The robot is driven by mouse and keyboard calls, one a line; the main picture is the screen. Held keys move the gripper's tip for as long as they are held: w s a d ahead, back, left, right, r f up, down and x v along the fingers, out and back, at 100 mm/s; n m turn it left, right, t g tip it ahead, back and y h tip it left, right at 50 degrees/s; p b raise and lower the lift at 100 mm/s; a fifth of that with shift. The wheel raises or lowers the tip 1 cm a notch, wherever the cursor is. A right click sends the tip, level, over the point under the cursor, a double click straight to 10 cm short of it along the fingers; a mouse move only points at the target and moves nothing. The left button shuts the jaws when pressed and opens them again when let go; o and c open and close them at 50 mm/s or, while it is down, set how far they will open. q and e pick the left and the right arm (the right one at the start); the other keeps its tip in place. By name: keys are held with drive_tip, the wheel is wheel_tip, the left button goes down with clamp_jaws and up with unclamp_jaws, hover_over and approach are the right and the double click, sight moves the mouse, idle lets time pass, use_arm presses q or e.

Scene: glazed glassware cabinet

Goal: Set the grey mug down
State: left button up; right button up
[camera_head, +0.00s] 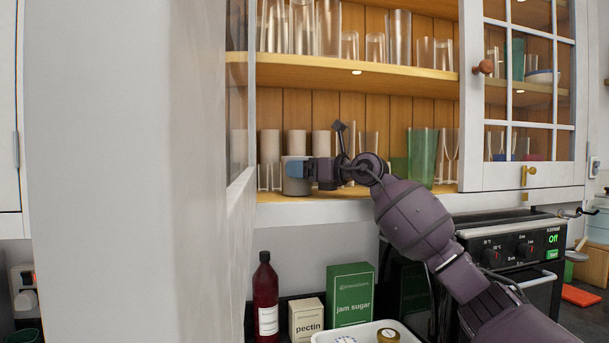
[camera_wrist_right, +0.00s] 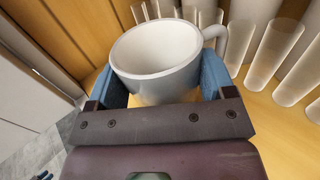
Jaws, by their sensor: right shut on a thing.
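The grey mug (camera_head: 294,176) is at the lower cabinet shelf (camera_head: 330,194), near its left front edge. My right gripper (camera_head: 302,170) is shut on it, with the blue fingers on either side of its body. In the right wrist view the mug (camera_wrist_right: 158,55) is upright and empty, its handle pointing right, between the blue fingers of the gripper (camera_wrist_right: 165,85). I cannot tell whether its base touches the shelf. My left gripper is not in view.
Several clear glasses (camera_wrist_right: 275,55) stand close beside and behind the mug. A green glass (camera_head: 422,157) stands to the right on the same shelf. A glazed door (camera_head: 527,95) stands at the right. A bottle (camera_head: 265,297) and boxes (camera_head: 350,298) are on the counter below.

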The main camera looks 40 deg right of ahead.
drive_tip(key=shift+r, duration=0.1)
drive_tip(key=shift+a, duration=0.25)
drive_tip(key=o, duration=1.2)
drive_tip(key=shift+d, duration=0.1)
drive_tip(key=shift+c, duration=0.2)
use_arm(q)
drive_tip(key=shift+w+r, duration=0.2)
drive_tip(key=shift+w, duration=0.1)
